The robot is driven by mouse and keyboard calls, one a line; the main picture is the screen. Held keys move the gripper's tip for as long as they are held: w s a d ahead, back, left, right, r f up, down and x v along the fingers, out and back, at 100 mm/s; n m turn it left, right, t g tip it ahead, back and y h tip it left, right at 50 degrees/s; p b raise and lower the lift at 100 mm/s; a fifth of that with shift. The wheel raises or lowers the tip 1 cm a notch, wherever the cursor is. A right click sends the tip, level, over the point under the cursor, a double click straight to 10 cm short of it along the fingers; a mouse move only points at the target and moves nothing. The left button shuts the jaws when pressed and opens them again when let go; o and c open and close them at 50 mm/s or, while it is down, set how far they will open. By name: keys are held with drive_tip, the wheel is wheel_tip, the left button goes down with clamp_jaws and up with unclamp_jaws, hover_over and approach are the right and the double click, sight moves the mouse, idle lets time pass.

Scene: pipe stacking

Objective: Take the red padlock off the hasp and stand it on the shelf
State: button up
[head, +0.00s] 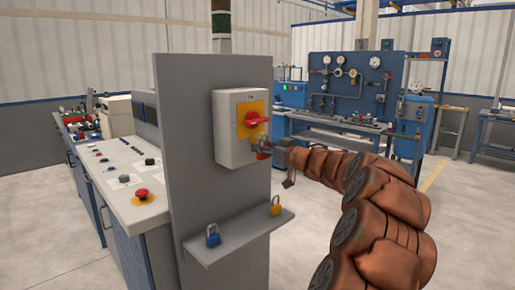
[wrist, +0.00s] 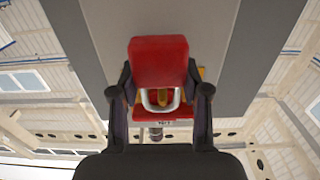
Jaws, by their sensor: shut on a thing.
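The red padlock (wrist: 160,62) fills the middle of the wrist view, its silver shackle pointing down in that picture. My gripper (wrist: 160,84) is shut on it, one dark finger on each side. In the head view my gripper (head: 274,151) is at the lower right of the grey switch box (head: 225,130), with a bit of the red padlock (head: 262,155) showing beside it. I cannot tell whether the shackle is still through the hasp, which is largely hidden. The grey shelf (head: 240,238) sticks out from the panel below.
A blue padlock (head: 213,237) stands near the shelf's left end and a yellow padlock (head: 275,208) near its right end. The shelf between them is clear. The red rotary handle (head: 254,119) sticks out from the box above my gripper. A control desk (head: 125,180) stands at left.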

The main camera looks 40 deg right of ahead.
drive_tip(key=s, duration=1.5)
drive_tip(key=shift+s+a, duration=0.15)
drive_tip(key=shift+a, duration=0.1)
drive_tip(key=shift+f+p, duration=0.15)
drive_tip(key=shift+p, duration=0.2)
drive_tip(key=s+p, duration=0.2)
drive_tip(key=s, duration=0.5)
drive_tip(key=shift+s, duration=0.2)
idle(1.1)
drive_tip(key=shift+a, duration=0.1)
